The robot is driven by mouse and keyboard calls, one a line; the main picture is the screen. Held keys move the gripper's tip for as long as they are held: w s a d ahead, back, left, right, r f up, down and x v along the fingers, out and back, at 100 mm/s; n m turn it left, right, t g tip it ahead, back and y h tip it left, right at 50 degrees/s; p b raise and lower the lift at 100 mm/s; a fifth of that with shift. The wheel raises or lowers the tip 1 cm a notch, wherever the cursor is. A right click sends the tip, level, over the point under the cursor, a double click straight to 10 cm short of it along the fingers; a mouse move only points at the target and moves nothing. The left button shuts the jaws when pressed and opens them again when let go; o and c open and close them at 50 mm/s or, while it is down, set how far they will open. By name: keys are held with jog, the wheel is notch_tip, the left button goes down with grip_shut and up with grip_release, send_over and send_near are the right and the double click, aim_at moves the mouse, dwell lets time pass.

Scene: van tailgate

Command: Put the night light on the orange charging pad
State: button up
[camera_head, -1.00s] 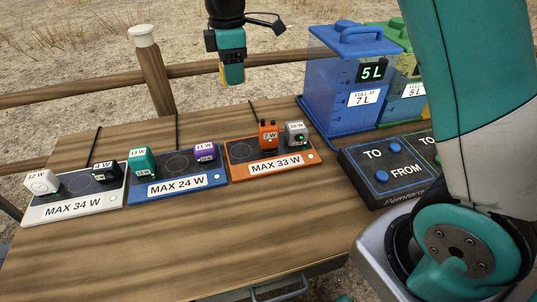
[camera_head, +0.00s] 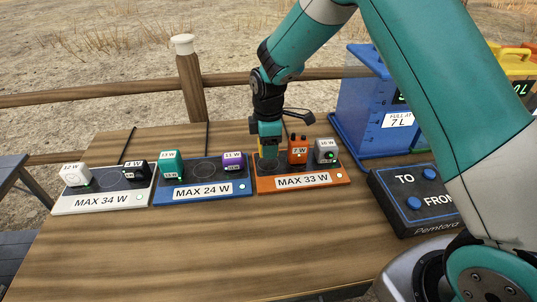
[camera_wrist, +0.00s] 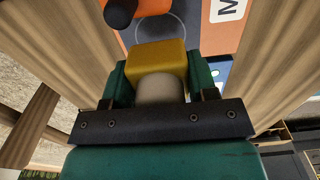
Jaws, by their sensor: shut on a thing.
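The night light is a yellow block with a pale dome (camera_wrist: 157,62), held between the green fingers of my gripper (camera_wrist: 160,85) in the wrist view. In the head view my gripper (camera_head: 267,145) is over the left end of the orange charging pad (camera_head: 262,187), labelled MAX 33 W. The fingers largely hide the night light there. In the wrist view it overlaps the pad's ring outline (camera_wrist: 180,30); whether it touches the pad I cannot tell. An orange 7 W device (camera_head: 298,151) and a grey 16 W device (camera_head: 326,151) stand on the pad's middle and right.
A blue pad (camera_head: 195,201), MAX 24 W, holds a teal device (camera_head: 171,163) and a purple device (camera_head: 233,160). A white pad (camera_head: 65,206), MAX 34 W, holds a white device (camera_head: 75,174) and a black device (camera_head: 136,169). A blue tank (camera_head: 365,105) and dark button panel (camera_head: 425,215) are right.

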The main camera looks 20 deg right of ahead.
aim_at(268, 163)
jog(key=shift+f, duration=2)
jog(key=shift+f, duration=0.1)
jog(key=o, duration=1)
notch_tip(268, 163, up, 12)
jog(key=shift+f+b, duration=0.1)
jog(key=shift+b, duration=0.3)
jog(key=s+r, duration=0.2)
jog(key=shift+a+r+m, duration=0.3)
jog(key=shift+m, duration=0.1)
jog(key=s+a+r+m+y, duration=0.1)
jog(key=s+r+m, duration=0.1)
jog(key=s, duration=0.7)
jog(key=s+a+r+m+y, duration=0.1)
jog(key=s+r+m, duration=0.2)
jog(key=s, duration=0.6)
jog(key=s+a+r+m+y, duration=0.2)
jog(key=s+r+m, duration=0.1)
jog(key=s, duration=0.7)
jog(key=shift+r, duration=0.55)
